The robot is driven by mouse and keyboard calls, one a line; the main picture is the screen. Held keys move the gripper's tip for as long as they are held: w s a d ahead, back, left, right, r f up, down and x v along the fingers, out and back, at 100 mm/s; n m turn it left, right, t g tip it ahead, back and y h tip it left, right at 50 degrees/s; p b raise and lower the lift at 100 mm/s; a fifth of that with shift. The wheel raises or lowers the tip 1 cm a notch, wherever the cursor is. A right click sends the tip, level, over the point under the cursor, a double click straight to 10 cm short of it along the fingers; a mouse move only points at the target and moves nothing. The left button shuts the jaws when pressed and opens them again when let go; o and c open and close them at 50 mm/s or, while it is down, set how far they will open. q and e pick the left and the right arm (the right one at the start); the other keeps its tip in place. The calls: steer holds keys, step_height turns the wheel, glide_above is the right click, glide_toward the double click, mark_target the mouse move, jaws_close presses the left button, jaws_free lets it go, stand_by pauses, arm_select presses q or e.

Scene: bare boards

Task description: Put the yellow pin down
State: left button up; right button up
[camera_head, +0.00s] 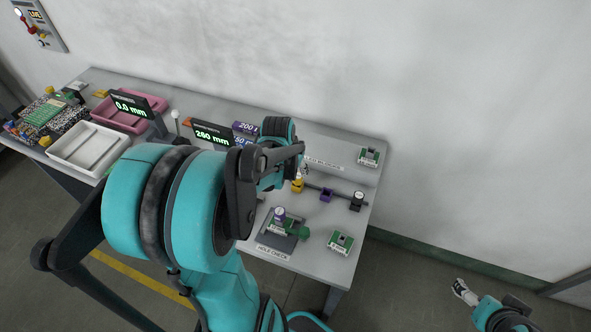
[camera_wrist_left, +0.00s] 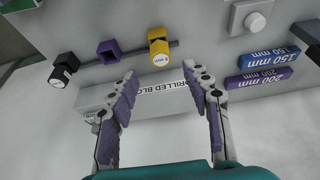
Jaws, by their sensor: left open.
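The yellow pin (camera_head: 297,186) stands at the yellow place on a dark rail, with its round white labelled end showing. It also shows in the left wrist view (camera_wrist_left: 159,48), beyond my fingertips. My left gripper (camera_head: 304,168) is beside it in the head view; in the wrist view its two purple-padded fingers (camera_wrist_left: 162,80) are apart with nothing between them, clear of the pin. A white label strip lies behind the fingers. My right gripper (camera_head: 465,292) is low at the right, away from the table; its jaws are too small to read.
A purple holder (camera_head: 326,195) with an open socket and a black holder (camera_head: 357,201) share the rail. A green-and-white block with a purple pin (camera_head: 279,214) sits on the hole-check plate. More blocks (camera_head: 341,242) stand at right. Purple and blue bars (camera_wrist_left: 259,77) lie near the gripper.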

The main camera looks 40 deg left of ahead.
arm_select(q)
steer(key=s+d+r+m+t, duration=0.1)
steer(key=s+d+r, duration=0.1)
steer(key=d, duration=0.4)
steer(key=s+d+r+m+t, duration=0.1)
steer(key=s+d+r, duration=0.2)
steer(key=d, duration=0.4)
steer(key=s+d+r+m+t+h, duration=0.1)
steer(key=s+d+r, duration=0.1)
steer(key=d+r, duration=0.2)
steer(key=d, duration=0.3)
steer(key=shift+s+d+r, duration=0.15)
steer(key=shift+s+r, duration=0.15)
steer(key=shift+r, duration=0.05)
